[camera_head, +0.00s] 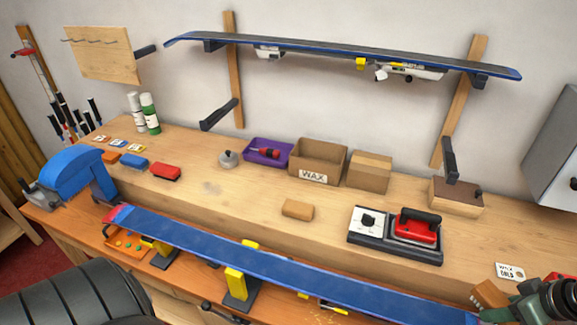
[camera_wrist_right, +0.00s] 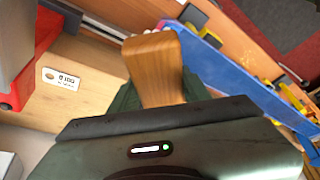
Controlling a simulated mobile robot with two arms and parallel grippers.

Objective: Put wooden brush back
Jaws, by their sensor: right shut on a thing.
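The wooden brush (camera_head: 487,295) shows as a brown wooden end at the bottom right of the head view. In the right wrist view its rounded wooden body (camera_wrist_right: 154,62) sticks out from between the fingers. My right gripper (camera_head: 497,306) is shut on it, by the right end of the blue ski. The fingers (camera_wrist_right: 160,92) also show in the wrist view, one on each side of the wood. My left gripper is not in view.
The long blue ski (camera_head: 280,266) lies on yellow-topped supports along the bench front. A white label (camera_head: 510,271) lies near my right gripper.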

